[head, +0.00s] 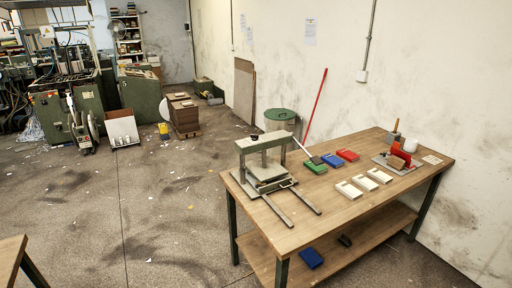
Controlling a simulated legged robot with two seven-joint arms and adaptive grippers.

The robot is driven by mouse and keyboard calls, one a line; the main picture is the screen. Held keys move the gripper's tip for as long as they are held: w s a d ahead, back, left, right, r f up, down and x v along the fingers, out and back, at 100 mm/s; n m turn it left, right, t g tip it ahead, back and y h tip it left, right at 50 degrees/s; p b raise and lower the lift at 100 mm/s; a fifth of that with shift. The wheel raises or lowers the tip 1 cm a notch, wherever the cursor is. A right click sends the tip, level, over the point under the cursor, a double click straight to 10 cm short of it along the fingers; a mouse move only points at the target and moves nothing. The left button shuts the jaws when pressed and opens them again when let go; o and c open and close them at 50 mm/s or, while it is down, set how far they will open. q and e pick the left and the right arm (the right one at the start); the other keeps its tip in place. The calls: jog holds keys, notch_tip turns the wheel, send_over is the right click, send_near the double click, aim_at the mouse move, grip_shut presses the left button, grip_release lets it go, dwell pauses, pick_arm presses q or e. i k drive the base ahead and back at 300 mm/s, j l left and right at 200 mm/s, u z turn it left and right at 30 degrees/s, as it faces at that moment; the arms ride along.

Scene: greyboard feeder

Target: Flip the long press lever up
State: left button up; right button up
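A grey-green bench press (264,141) stands at the left end of the wooden workbench (335,205). It has an upright frame with a top crossbar and a flat plate at its base. A thin lever (301,149) with a dark end slants down to the right from the frame, ending close to a green block; I cannot tell if they touch. Two long bars (277,208) reach from the base toward the front edge. I cannot tell for sure which part is the long lever. Neither of my grippers is in view.
Green (315,166), blue (332,160) and red (347,155) blocks and several white trays (349,190) lie right of the press. A red tool (400,155) stands at the far right. Another table corner (12,250) shows at lower left. The floor between is mostly open.

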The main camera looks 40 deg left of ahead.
aim_at(316, 161)
jog(key=u, duration=1)
jog(key=z, duration=0.5)
jog(key=i+j+z, duration=0.15)
jog(key=j+z, duration=0.15)
jog(key=i+j+z, duration=0.15)
jog(key=j+z, duration=0.45)
jog(key=j, duration=0.2)
jog(key=i+j, duration=0.1)
jog(key=j, duration=0.45)
jog(key=i+j, duration=0.1)
jog(key=j, duration=0.45)
jog(key=i+z, duration=0.05)
